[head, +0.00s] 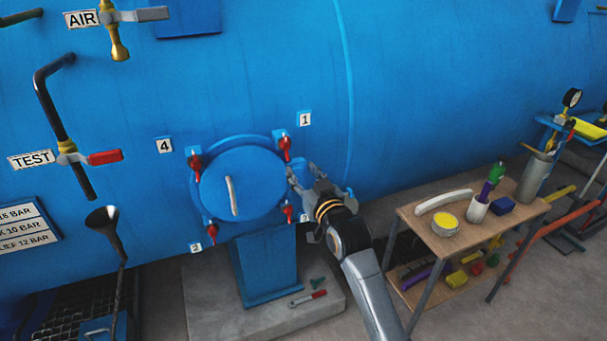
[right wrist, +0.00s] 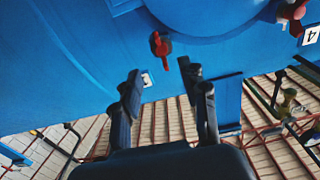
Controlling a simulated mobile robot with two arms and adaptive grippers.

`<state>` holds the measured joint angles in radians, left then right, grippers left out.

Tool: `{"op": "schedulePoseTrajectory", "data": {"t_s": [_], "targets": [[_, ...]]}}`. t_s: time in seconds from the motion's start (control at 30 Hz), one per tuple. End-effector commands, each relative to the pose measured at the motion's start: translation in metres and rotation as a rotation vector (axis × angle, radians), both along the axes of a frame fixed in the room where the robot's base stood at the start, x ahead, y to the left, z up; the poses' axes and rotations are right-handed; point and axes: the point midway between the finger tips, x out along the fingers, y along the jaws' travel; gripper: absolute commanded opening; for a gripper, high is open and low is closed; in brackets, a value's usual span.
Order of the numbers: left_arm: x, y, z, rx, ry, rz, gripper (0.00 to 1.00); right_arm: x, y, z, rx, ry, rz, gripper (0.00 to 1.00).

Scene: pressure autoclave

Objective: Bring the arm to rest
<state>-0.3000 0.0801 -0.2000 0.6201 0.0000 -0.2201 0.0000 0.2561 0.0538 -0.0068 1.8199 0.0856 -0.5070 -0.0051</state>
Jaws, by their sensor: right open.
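My right arm comes in from the lower right of the head view. Its gripper (head: 308,178) is open at the right edge of the round blue door (head: 255,178), and I cannot tell whether it touches anything. The door looks closed and has a pale handle (head: 233,195) and several red-handled clamps around its rim, such as the one by label 1 (head: 286,148). In the right wrist view the open fingers (right wrist: 160,74) are empty, with a red clamp handle (right wrist: 159,44) beyond the gap. My left gripper is not in view.
A wooden-topped cart (head: 470,235) with a cup, yellow tin and other items stands right of my arm. TEST (head: 90,158) and AIR valves project at the left.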

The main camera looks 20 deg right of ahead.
Motion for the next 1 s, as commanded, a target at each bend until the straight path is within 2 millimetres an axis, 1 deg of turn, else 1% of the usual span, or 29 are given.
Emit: {"op": "schedulePoseTrajectory", "data": {"t_s": [0.43, 0.5, 0.57, 0.67, 0.7, 0.77, 0.8, 0.87, 0.9, 0.97, 1.0], "targets": [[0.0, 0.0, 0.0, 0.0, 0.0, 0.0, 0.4, -0.001, 0.0, -0.001, 0.0, 0.001, 0.0, 0.43], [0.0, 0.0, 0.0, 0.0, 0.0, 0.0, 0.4, -0.001, 0.0, -0.007, -0.001, 0.012, 0.0, 0.43], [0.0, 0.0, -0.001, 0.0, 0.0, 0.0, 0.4, 0.0, 0.001, -0.023, -0.003, 0.037, 0.002, 0.43], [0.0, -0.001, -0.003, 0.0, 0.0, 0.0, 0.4, -0.001, 0.004, -0.072, -0.01, 0.116, 0.006, 0.43], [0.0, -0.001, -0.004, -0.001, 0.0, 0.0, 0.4, -0.003, 0.005, -0.1, -0.014, 0.159, 0.009, 0.43], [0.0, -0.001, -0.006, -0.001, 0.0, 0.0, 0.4, -0.009, 0.007, -0.144, -0.021, 0.231, 0.012, 0.43], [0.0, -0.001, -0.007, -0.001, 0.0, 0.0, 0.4, -0.015, 0.008, -0.175, -0.027, 0.279, 0.015, 0.43], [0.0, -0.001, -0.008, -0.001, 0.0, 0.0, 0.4, -0.028, 0.011, -0.22, -0.036, 0.352, 0.019, 0.43], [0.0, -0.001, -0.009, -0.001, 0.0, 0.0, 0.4, -0.038, 0.012, -0.249, -0.042, 0.399, 0.022, 0.43], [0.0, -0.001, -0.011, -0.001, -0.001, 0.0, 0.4, -0.055, 0.013, -0.292, -0.05, 0.47, 0.027, 0.43], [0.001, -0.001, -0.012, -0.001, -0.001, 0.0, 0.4, -0.068, 0.014, -0.32, -0.056, 0.517, 0.03, 0.43]]}}
